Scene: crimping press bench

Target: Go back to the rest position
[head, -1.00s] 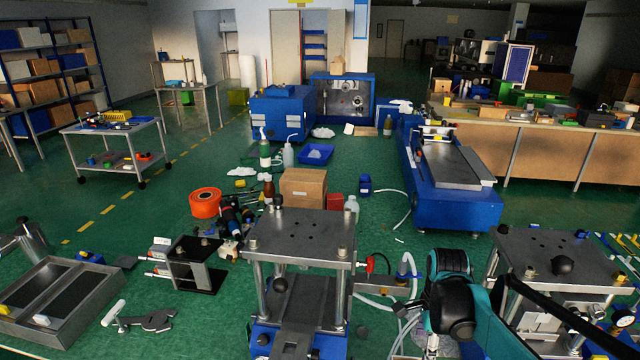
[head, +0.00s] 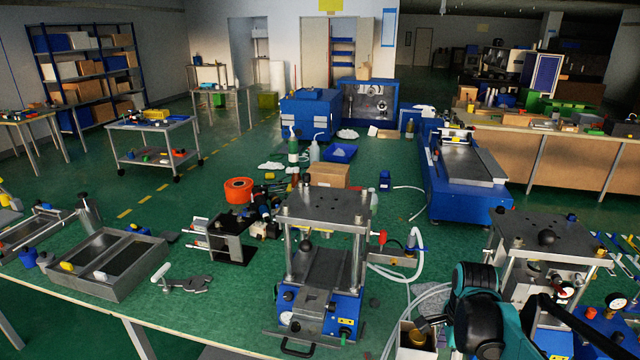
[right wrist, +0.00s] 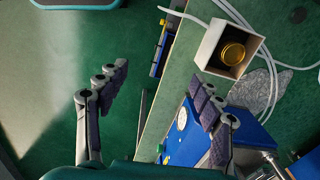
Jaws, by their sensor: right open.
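My right arm (head: 482,312) shows teal and black at the lower right of the head view, beside the crimping press (head: 322,250) with its steel top plate and blue base. My right gripper (right wrist: 158,86) shows in the right wrist view with its two dark padded fingers wide apart and nothing between them. It hangs over the bench edge, beside an open white box (right wrist: 208,46) that holds a round brass-coloured piece (right wrist: 233,53). My left gripper is in neither view.
A second press (head: 545,235) stands at the right, partly behind my arm. A grey tray (head: 150,262), a clamp tool (head: 190,285) and a black bracket (head: 232,245) lie left of the first press. White hoses (head: 418,262) run between the presses. The bench's front left is clear.

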